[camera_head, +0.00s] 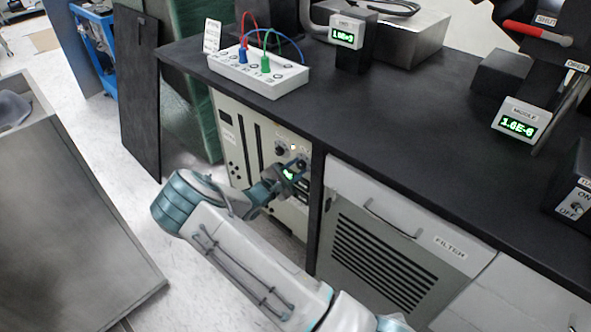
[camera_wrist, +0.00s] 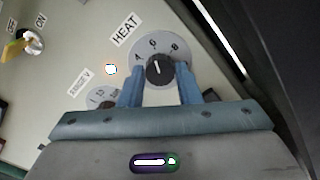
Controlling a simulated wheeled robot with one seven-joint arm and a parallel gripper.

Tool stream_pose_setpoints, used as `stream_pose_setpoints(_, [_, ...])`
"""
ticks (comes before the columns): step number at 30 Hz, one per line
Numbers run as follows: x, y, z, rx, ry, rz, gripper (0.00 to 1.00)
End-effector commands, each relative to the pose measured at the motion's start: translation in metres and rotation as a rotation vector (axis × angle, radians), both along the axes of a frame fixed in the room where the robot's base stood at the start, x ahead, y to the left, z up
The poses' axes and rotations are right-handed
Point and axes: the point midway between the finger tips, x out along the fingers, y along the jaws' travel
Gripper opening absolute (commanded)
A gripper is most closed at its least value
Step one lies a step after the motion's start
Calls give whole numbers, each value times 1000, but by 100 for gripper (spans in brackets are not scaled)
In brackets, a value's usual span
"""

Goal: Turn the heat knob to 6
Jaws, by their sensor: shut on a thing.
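The heat knob (camera_wrist: 167,69) is a round black knob on a grey dial beside the label HEAT, in the wrist view. The numbers 4, 6 and 8 show around its upper side. Its white pointer line leans slightly left of straight up, towards the 6; I cannot tell whether it lines up exactly. My gripper (camera_wrist: 162,88) has its two blue fingers on either side of the knob, shut on it. The fingers and palm hide the dial's lower part. In the head view my gripper (camera_head: 293,172) is at the cream panel (camera_head: 262,165) under the bench.
A smaller dial (camera_wrist: 103,98) sits left of the gripper, and a yellow ON/OFF switch (camera_wrist: 18,46) is at the far left. The black bench top (camera_head: 390,130) overhangs the panel. A filter cabinet (camera_head: 385,250) stands right, a dark upright board (camera_head: 140,90) left.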

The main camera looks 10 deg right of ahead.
Motion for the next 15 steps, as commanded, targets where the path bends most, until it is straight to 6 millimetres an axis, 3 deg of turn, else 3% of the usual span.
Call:
stream_pose_setpoints(6, [0,1,-1,2,3,2,8])
stream_pose_setpoints(7, [0,1,-1,2,3,2,39])
stream_pose_setpoints(9, [0,1,-1,1,3,2,52])
stream_pose_setpoints(15, [0,1,-1,1,2,1,52])
